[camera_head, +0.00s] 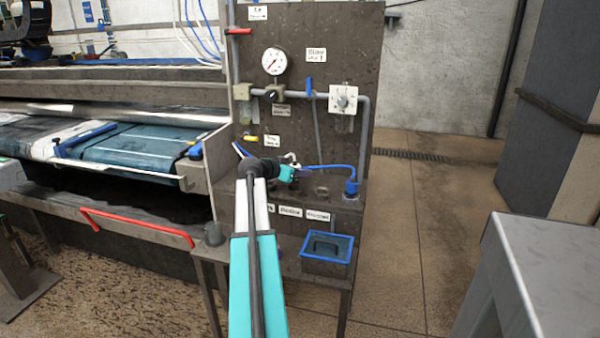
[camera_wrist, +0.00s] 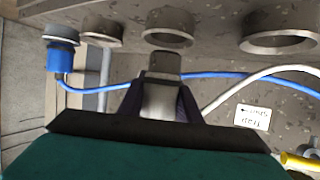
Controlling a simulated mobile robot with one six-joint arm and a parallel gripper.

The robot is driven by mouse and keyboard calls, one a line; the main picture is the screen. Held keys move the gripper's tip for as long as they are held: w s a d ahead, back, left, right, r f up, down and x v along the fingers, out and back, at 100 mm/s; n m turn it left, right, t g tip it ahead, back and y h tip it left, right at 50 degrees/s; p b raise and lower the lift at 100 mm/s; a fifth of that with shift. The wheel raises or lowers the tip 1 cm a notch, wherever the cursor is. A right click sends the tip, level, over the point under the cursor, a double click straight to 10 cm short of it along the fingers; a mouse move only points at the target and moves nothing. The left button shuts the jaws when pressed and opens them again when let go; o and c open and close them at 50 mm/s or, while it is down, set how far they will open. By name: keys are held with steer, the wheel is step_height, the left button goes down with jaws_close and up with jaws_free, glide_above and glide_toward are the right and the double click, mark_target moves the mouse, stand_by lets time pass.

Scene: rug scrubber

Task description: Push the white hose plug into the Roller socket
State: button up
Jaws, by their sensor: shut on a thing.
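My gripper (camera_head: 298,174) is shut on the white hose plug, a grey metallic piece (camera_wrist: 160,98) between the dark fingers in the wrist view. A white hose (camera_wrist: 235,83) runs off to the right behind the gripper. The plug's tip points at the middle of three grey ring sockets (camera_wrist: 167,44) and overlaps its near edge in the picture; I cannot tell whether they touch. The other two rings sit left (camera_wrist: 100,42) and right (camera_wrist: 280,47) of it. The small name labels (camera_head: 291,211) below the sockets are too blurred to tell which is Roller.
A blue plug (camera_wrist: 62,60) with a blue hose (camera_wrist: 120,83) sits at another socket, at the panel's right in the head view (camera_head: 352,187). A blue-rimmed tray (camera_head: 327,262) lies below. Gauge (camera_head: 274,61) and pipes cover the upright panel. A grey table (camera_head: 540,270) stands right.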

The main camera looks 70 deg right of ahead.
steer(key=shift+f+b, duration=1.55)
steer(key=shift+b, duration=0.05)
stand_by(0.8)
stand_by(0.4)
steer(key=o, duration=1.3)
steer(key=shift+c, duration=0.2)
steer(key=shift+a, duration=0.1)
steer(key=v, duration=1.3)
steer(key=shift+w+a+r, duration=0.2)
steer(key=shift+a, duration=0.1)
steer(key=shift+s, duration=0.1)
